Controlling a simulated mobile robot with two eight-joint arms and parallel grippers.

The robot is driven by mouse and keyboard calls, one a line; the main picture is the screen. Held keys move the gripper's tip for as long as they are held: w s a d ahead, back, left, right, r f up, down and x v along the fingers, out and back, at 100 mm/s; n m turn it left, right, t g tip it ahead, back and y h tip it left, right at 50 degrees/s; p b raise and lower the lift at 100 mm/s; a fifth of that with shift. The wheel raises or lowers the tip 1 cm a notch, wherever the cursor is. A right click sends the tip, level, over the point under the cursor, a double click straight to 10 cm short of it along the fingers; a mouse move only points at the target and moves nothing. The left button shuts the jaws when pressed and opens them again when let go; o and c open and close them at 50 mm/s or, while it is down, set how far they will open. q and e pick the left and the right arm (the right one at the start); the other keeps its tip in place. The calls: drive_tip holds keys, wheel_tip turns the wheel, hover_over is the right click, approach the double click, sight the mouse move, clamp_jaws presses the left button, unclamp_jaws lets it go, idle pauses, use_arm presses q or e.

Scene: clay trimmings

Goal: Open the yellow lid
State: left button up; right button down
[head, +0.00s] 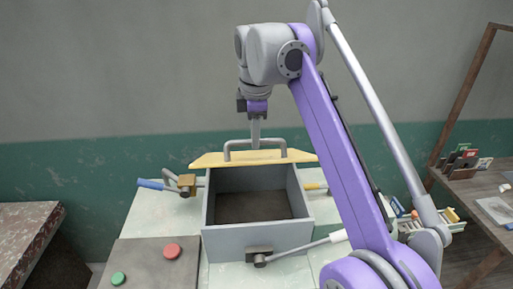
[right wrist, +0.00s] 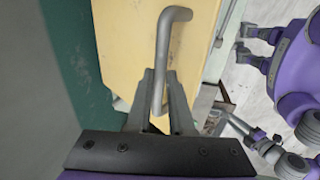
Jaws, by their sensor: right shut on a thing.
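The yellow lid (head: 210,160) is up at the back edge of a grey box (head: 225,243), and the box's dark interior shows. In the head view the lid is a narrow yellow strip with a grey bar handle (head: 228,148). My right gripper (head: 255,143) reaches down to this handle. In the right wrist view my right gripper (right wrist: 158,95) is shut on the grey handle (right wrist: 165,40), with the yellow lid (right wrist: 125,45) behind it. My left gripper (right wrist: 243,43) shows in the right wrist view, its two fingers apart and nothing between them.
A blue-tipped lever (head: 151,184) is left of the box, and a white-tipped lever (head: 337,236) is at its front. Red (head: 171,251) and green (head: 118,279) buttons sit on a dark panel (head: 140,265). A brown table (head: 470,190) with small items stands at right.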

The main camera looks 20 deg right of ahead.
use_arm(q)
drive_tip(key=shift+w, duration=0.1)
use_arm(e)
drive_tip(key=shift+w+d+r, duration=0.15)
drive_tip(key=shift+w+r, duration=0.25)
drive_tip(key=shift+w, duration=0.25)
drive_tip(key=shift+w+d+r, duration=0.15)
drive_tip(key=shift+w+r, duration=0.2)
drive_tip(key=shift+w, duration=0.25)
drive_tip(key=c, duration=1.1)
unclamp_jaws()
drive_tip(key=shift+c, duration=0.2)
drive_tip(key=o, duration=0.3)
drive_tip(key=shift+w+d+f, duration=0.1)
drive_tip(key=shift+w, duration=0.3)
use_arm(q)
drive_tip(key=shift+w+d, duration=0.1)
drive_tip(key=shift+w, duration=0.2)
use_arm(e)
drive_tip(key=shift+o, duration=0.2)
drive_tip(key=shift+s, duration=0.1)
drive_tip(key=shift+s, duration=0.1)
